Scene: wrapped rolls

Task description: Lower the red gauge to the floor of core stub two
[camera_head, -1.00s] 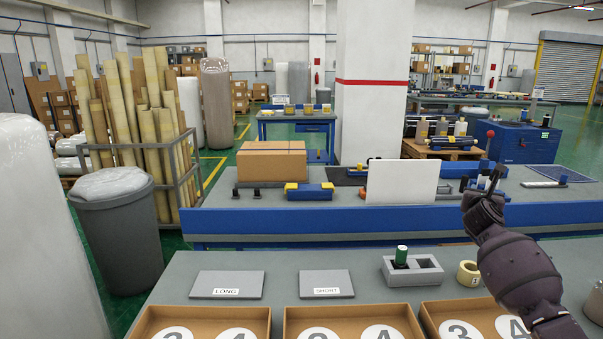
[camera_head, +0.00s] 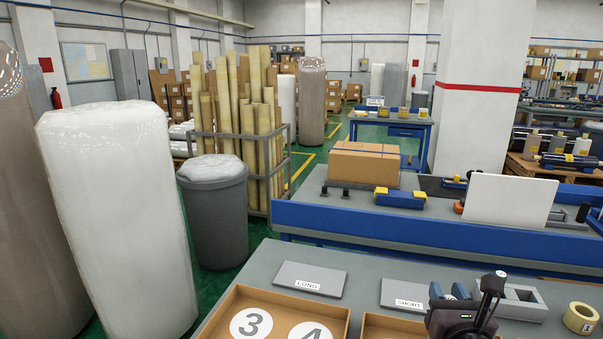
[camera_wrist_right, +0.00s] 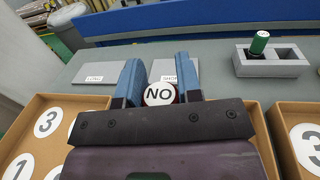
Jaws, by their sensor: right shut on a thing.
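My right gripper (camera_head: 458,292) is over the front bench, right of the middle in the head view. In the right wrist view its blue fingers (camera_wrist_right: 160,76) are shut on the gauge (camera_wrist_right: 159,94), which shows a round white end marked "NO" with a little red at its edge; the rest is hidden. A pale yellow core stub (camera_head: 580,318) with a small numbered label stands on the bench at the right, apart from the gripper; the number is hard to read. My left gripper is not in view.
A grey two-hole block (camera_head: 527,308) is partly behind my right arm. A green gauge (camera_wrist_right: 259,42) stands in its left hole. Grey plates marked LONG (camera_head: 310,279) and SHORT (camera_head: 406,296) lie on the bench. Cardboard trays (camera_head: 233,298) with numbered discs line the front.

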